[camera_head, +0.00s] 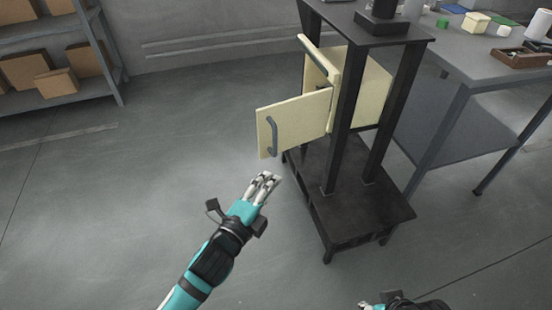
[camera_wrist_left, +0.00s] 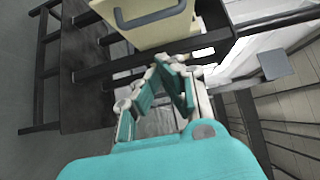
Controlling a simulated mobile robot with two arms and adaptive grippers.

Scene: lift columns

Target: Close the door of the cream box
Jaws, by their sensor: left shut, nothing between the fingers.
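The cream box (camera_head: 374,92) sits in a black stand, partly hidden by a post. A cream door panel (camera_head: 298,120) with a grey handle (camera_head: 271,136) stands swung out to the left of the box. Another cream panel (camera_head: 326,62) with a grey handle shows above and behind it. My left gripper (camera_head: 268,182) is shut and empty, below the door's handle in the head view and apart from it. In the left wrist view, a cream panel (camera_wrist_left: 158,34) with a dark handle lies beyond the shut left fingers (camera_wrist_left: 172,75). My right gripper (camera_head: 368,305) barely shows at the bottom edge.
The black stand (camera_head: 370,205) has a low shelf and legs close to the right of my left gripper. A grey table (camera_head: 455,60) with small items is at the right. A shelf with cardboard boxes (camera_head: 25,70) is at the left. The floor around my left arm is clear.

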